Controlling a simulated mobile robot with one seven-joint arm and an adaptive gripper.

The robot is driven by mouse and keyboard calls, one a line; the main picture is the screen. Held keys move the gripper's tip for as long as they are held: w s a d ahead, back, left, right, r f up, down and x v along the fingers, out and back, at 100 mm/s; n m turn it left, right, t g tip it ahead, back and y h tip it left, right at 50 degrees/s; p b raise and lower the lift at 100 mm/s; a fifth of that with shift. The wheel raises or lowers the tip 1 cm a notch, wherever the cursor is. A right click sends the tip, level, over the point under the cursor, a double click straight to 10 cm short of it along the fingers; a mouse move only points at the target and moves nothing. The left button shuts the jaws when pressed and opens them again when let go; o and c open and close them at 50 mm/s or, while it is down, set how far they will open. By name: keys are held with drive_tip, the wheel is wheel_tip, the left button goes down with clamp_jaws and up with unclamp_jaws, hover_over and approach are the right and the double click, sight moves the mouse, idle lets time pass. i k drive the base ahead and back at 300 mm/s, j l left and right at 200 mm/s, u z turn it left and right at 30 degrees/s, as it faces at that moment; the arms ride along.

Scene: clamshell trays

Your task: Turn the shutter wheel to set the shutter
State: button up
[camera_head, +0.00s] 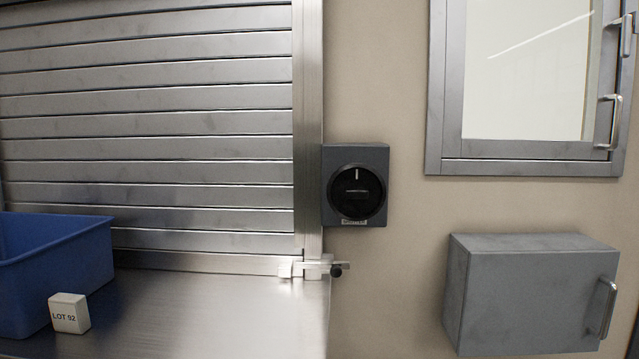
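The shutter wheel (357,208) is a round black knob on a dark grey box (333,153), fixed to the wall just right of the shutter frame. A white mark stands at its top, and a small label below it is hard to read. The slatted metal shutter (150,135) fills the left side and reaches down close to the counter. A small latch with a dark knob (336,271) sits at the lower right corner of the shutter frame. My gripper is not in view.
A blue bin (60,265) stands on the metal counter (210,315) at the left, with a white block (69,313) marked LOT 92 in front. A grey handled box (520,290) and a framed window (530,70) are on the right wall. The wall around the wheel is clear.

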sight(357, 192)
drive_tip(key=i+l, duration=0.1)
drive_tip(key=l, duration=0.4)
drive_tip(key=i+l, duration=0.1)
drive_tip(key=l, duration=0.35)
drive_tip(key=i+l, duration=0.1)
drive_tip(key=l, duration=0.4)
drive_tip(key=i+u, duration=0.05)
